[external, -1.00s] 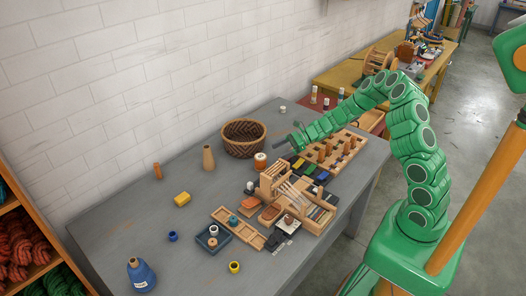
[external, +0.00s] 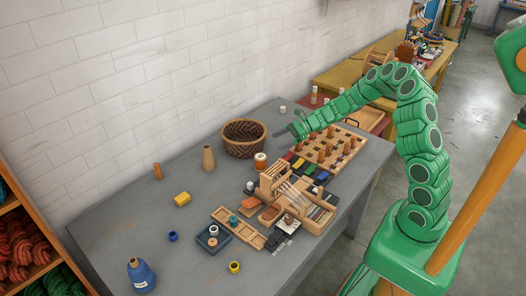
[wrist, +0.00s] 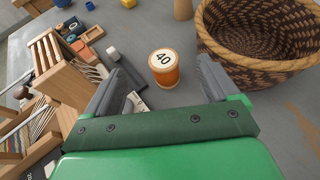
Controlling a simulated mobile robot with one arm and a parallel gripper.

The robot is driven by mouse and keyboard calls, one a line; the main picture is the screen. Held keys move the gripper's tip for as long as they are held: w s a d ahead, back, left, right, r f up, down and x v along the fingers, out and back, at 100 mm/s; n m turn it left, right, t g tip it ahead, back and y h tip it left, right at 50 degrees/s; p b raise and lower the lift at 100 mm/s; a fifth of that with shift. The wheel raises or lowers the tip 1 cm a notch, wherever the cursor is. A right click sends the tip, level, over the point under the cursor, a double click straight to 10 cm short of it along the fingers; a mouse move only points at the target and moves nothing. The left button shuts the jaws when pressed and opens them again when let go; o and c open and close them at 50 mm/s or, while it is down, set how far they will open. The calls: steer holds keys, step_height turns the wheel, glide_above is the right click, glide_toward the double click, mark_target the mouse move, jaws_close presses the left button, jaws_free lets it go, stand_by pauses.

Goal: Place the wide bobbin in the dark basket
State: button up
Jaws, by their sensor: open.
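A squat orange bobbin with a white top marked 40 (wrist: 163,72), which looks like the wide bobbin, stands upright on the grey table. It also shows in the external view (external: 260,162), just right of the basket. The dark woven basket (external: 243,151) stands beside it near the wall, its open top upward; the wrist view shows it at the upper right (wrist: 246,62). My gripper (external: 294,131) is open and empty, to the right of the basket and bobbin. In the wrist view the bobbin appears between my two fingers (wrist: 160,70), beyond them and apart.
A wooden rack (external: 273,181) with several parts stands close to the bobbin. A pegboard (external: 328,150) lies under my arm. A tan cone (external: 208,158) and a yellow block (external: 182,199) stand left of the basket. The table's left part is mostly clear.

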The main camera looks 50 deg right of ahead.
steer(key=r, duration=0.1)
steer(key=n+g+h, duration=0.2)
steer(key=n+h, duration=0.1)
steer(key=n, duration=3.3)
glide_above(263, 156)
steer(key=s+d, duration=0.2)
steer(key=f, duration=0.5)
steer(key=shift+d, duration=0.2)
steer(key=shift+x, duration=1.25)
steer(key=shift+d+f+x, duration=0.1)
steer(key=shift+d+x, duration=0.05)
steer(key=shift+x, duration=0.75)
steer(key=shift+d+f+x, duration=0.1)
steer(key=shift+d+x, duration=0.05)
steer(key=shift+x, duration=1.7)
